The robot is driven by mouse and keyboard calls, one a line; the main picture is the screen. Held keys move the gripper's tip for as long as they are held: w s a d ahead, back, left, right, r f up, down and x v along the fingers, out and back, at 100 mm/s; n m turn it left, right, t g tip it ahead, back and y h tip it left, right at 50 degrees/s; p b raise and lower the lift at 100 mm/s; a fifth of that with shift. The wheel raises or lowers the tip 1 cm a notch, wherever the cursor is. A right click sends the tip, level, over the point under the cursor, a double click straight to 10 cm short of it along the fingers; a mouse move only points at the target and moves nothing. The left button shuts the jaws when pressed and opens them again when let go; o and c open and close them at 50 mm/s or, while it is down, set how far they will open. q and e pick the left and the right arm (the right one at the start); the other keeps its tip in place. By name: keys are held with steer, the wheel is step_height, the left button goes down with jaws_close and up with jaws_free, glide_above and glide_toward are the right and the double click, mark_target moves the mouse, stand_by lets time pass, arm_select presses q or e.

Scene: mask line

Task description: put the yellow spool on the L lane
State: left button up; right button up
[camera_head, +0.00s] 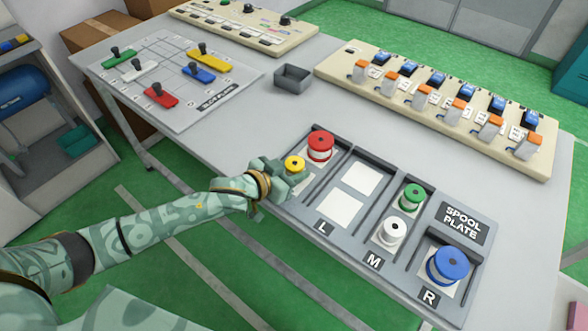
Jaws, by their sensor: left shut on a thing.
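The yellow spool (294,164) is at the front of the leftmost lane of the grey spool plate (336,257). My left gripper (287,175) is shut on it from the front left and hides its lower part. I cannot tell whether the spool touches the plate. The L lane, marked by the L label (322,227), is just to the right and shows two bare white squares, a front one (342,208) and a rear one (362,177). A red spool (320,145) stands behind the yellow one in the leftmost lane. My right gripper is not in view.
A green spool (412,195) and a white spool (393,230) stand in the M lane. A blue spool (447,264) stands in the R lane. A small grey tray (292,80) and a switch panel (545,160) lie behind the plate.

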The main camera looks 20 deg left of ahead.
arm_select(q)
steer(key=shift+f, duration=0.2)
steer(key=o, duration=1)
steer(key=shift+p+v, duration=2.35)
steer(key=shift+v, duration=5.85)
